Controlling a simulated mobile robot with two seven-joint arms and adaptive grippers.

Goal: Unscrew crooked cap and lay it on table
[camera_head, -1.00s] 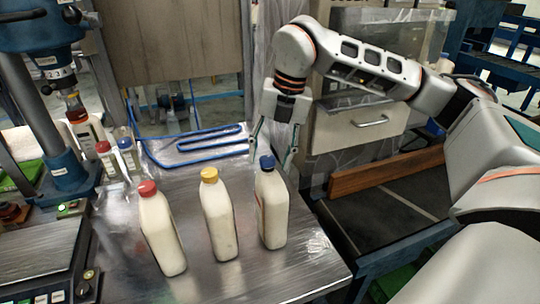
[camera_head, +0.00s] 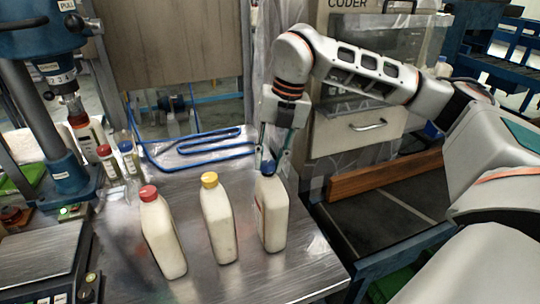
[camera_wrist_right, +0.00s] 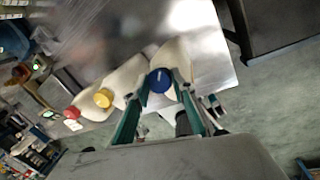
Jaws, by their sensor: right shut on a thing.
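Three cream bottles stand on the metal table (camera_head: 205,285) in the head view: one with a red cap (camera_head: 148,193), one with a yellow cap (camera_head: 209,180), and the right one (camera_head: 272,215) with a blue cap (camera_head: 265,164). My right gripper (camera_head: 270,167) comes from above and is shut on the blue cap, one finger on each side. The wrist view shows the blue cap (camera_wrist_right: 158,80) between the two green-edged fingers, over the bottle. I cannot clearly tell which cap is crooked. My left gripper is not in view.
A scale (camera_head: 40,262) and a press column (camera_head: 45,125) stand at the left. Small bottles (camera_head: 130,158) are beside the press. A blue wire rack (camera_head: 200,145) lies at the back. The table front has free room, and its right edge is close to the right bottle.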

